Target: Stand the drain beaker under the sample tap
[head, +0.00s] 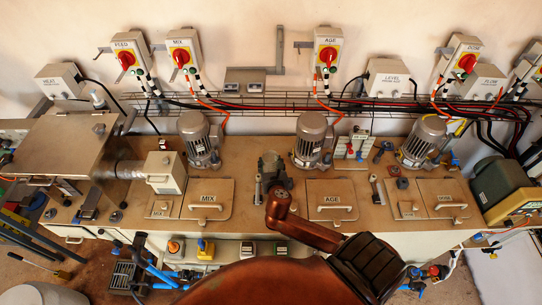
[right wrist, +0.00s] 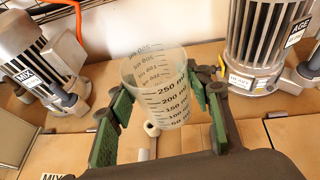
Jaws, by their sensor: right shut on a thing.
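A clear, graduated beaker (right wrist: 158,88) with markings up to 250 ml shows in the right wrist view. My right gripper (right wrist: 163,100) is shut on it, with green finger pads on both sides. The beaker is tilted in that picture, its open rim toward the top. In the head view my right gripper (head: 270,170) is small and dark, over the bench between the MIX and AGE motors; I cannot make out the beaker there. I cannot tell which fitting is the sample tap. My left gripper is not in view.
The MIX motor (head: 198,138) and AGE motor (head: 311,138) stand either side of the right gripper. Handled lids for MIX (head: 208,210) and AGE (head: 330,210) lie on the bench (head: 240,170). Blue-handled fittings (head: 150,268) are below the bench front at left.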

